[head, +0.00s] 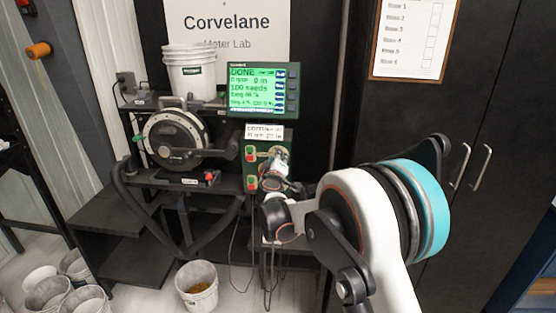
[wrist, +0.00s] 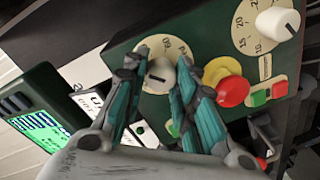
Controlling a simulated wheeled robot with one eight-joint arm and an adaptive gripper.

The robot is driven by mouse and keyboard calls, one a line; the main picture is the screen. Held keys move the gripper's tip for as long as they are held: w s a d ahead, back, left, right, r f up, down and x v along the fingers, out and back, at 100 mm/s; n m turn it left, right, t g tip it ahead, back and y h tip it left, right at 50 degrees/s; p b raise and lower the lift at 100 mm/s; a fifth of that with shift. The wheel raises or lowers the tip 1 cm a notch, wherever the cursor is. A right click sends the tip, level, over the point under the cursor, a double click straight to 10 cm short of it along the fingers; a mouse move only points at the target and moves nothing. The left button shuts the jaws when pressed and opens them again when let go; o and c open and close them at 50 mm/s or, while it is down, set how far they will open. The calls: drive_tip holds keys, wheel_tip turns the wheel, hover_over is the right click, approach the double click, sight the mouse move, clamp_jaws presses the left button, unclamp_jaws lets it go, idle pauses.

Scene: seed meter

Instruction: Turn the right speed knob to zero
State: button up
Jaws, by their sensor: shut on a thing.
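The green control box (head: 254,183) stands below the display, partly hidden by my arm. In the wrist view, its face (wrist: 205,35) carries two white knobs on cream dials. My gripper (wrist: 158,70) is shut on the near knob (wrist: 161,74), with one teal finger on each side. This knob's dark pointer line lies roughly level in the picture; the dial numbers around it are mostly hidden or too small to read. The other knob (wrist: 279,22) is free, on a dial with 10, 15, 20 and 25 legible. I cannot tell which is the right knob.
A red mushroom button on a yellow ring (wrist: 230,90) sits close beside the right finger. Green and red buttons (wrist: 268,92) are farther right. The green display (head: 254,88) reads DONE and 100 seeds. The seed meter wheel (head: 175,140) stands left of the box.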

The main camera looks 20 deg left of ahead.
drive_tip(key=shift+f+n+t+b, duration=0.2)
drive_tip(key=shift+n+t, duration=0.15)
drive_tip(key=shift+n, duration=5.25)
drive_tip(key=shift+f+n+t+b, duration=0.1)
drive_tip(key=shift+n+t+b, duration=0.25)
drive_tip(key=shift+n, duration=5.25)
drive_tip(key=shift+f+n+t+b, duration=0.15)
drive_tip(key=shift+n+t, duration=0.25)
drive_tip(key=shift+n, duration=5.2)
drive_tip(key=o, duration=1.1)
drive_tip(key=shift+r, duration=0.1)
